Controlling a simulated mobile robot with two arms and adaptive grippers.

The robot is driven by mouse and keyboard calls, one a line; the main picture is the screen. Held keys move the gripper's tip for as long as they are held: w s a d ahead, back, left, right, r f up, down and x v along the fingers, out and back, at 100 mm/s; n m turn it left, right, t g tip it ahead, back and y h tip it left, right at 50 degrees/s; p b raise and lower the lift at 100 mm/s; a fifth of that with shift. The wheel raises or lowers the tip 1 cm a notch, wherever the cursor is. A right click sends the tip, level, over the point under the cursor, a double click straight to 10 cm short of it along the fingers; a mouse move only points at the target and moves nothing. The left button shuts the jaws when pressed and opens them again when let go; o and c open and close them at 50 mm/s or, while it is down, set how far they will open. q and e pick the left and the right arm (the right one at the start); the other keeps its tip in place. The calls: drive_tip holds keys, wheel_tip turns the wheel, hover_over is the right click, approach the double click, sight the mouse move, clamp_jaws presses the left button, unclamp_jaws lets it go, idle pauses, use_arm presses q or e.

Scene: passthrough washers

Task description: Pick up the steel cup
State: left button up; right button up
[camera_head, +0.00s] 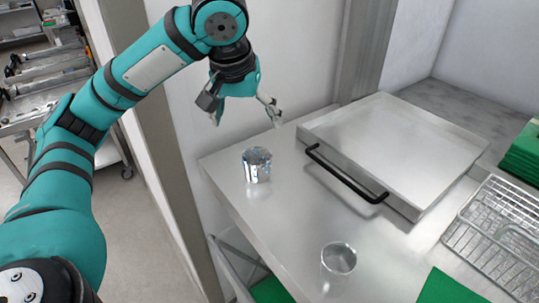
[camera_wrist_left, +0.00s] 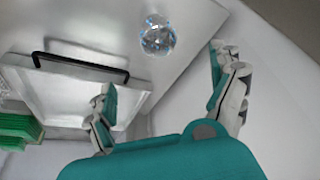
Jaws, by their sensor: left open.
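A shiny, mirror-like steel cup (camera_head: 257,168) stands upright near the left back edge of the metal counter. In the left wrist view the cup (camera_wrist_left: 158,38) shows near the top, ahead of the gap between the fingers. My left gripper (camera_head: 245,112) is open and empty, up above the counter and behind the cup, apart from it. In the left wrist view the spread fingers of the left gripper (camera_wrist_left: 166,80) have nothing between them. A second cup (camera_head: 338,262), clear or pale, stands nearer the front of the counter. My right gripper is not in view.
A flat metal lid or box with a black bar handle (camera_head: 345,175) lies right of the steel cup. The counter (camera_head: 285,215) between the two cups is clear. A wall stands behind.

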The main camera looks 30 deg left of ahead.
use_arm(q)
wheel_tip(320, 180, down, 4)
drive_tip(key=b, duration=0.1)
drive_tip(key=p, duration=0.1)
approach(257, 160)
drive_tip(key=s, duration=0.1)
drive_tip(key=shift+w+d+f, duration=0.1)
drive_tip(key=shift+d+f, duration=0.05)
drive_tip(key=shift+f, duration=0.35)
drive_tip(key=shift+w+d+f, duration=0.1)
drive_tip(key=shift+d+f, duration=0.05)
drive_tip(key=shift+f, duration=0.4)
drive_tip(key=shift+f+p, duration=0.25)
drive_tip(key=shift+p, duration=0.15)
drive_tip(key=x, duration=0.1)
drive_tip(key=p+x, duration=0.1)
drive_tip(key=x, duration=0.1)
drive_tip(key=shift+w+d+f, duration=0.15)
drive_tip(key=shift+d+f, duration=0.05)
drive_tip(key=shift+f, duration=0.1)
drive_tip(key=shift+w+a+f+p, duration=0.1)
drive_tip(key=shift+w+f+p, duration=0.15)
drive_tip(key=shift+f, duration=0.3)
drive_tip(key=shift+s, duration=0.1)
drive_tip(key=c, duration=1.3)
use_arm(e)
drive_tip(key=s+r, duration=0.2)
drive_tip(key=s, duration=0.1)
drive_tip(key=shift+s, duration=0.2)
